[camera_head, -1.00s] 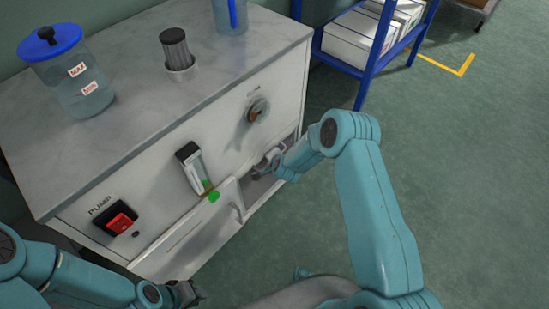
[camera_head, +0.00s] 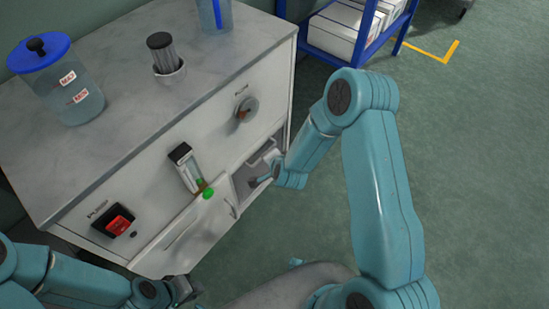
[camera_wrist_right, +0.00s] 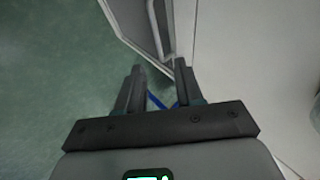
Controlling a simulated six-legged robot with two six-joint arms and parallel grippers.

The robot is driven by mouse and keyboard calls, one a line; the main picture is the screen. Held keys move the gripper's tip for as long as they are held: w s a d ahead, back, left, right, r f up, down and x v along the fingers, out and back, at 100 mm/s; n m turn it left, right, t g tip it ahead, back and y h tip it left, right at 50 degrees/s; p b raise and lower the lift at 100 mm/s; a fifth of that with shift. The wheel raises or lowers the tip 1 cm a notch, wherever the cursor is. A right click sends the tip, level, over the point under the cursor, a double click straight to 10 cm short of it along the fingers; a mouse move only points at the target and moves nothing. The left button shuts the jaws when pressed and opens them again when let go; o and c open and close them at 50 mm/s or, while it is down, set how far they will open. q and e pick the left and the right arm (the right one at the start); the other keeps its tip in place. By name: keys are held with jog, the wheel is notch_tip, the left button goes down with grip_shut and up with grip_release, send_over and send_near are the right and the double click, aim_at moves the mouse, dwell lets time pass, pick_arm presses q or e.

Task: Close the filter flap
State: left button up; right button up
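The filter flap (camera_head: 178,238) is a pale panel low on the cabinet front, with a bar handle (camera_head: 232,208) near its right edge. It stands ajar, with a dark opening (camera_head: 243,184) showing to its right. My right gripper (camera_head: 262,181) is at that opening, partly hidden by its own arm. In the right wrist view, its two fingers (camera_wrist_right: 158,68) are apart with nothing seen gripped. The flap's edge and handle (camera_wrist_right: 157,22) are just beyond the fingertips. My left gripper (camera_head: 180,288) is dark and low, in front of the cabinet; its fingers are unclear.
The cabinet top (camera_head: 120,125) bears a blue-lidded jar (camera_head: 75,95) and a ribbed cylinder (camera_head: 163,55). A red pump switch (camera_head: 118,220), a gauge (camera_head: 186,168) and a knob (camera_head: 246,107) are on its front. A blue rack (camera_head: 340,55) stands behind right. The floor at right is clear.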

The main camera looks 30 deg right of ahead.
jog(key=shift+v, duration=1.4)
jog(key=shift+f, duration=0.1)
jog(key=s+a+f+n+g+y, duration=0.35)
jog(key=s+a+n, duration=0.25)
jog(key=s, duration=0.5)
jog(key=s+a+f+n+g+y, duration=0.2)
jog(key=s+a+n+g, duration=0.4)
jog(key=s, duration=0.5)
notch_tip(320, 180, up, 15)
jog(key=n+t+p, duration=0.1)
jog(key=p, duration=1.4)
jog(key=shift+w+a+f, duration=0.1)
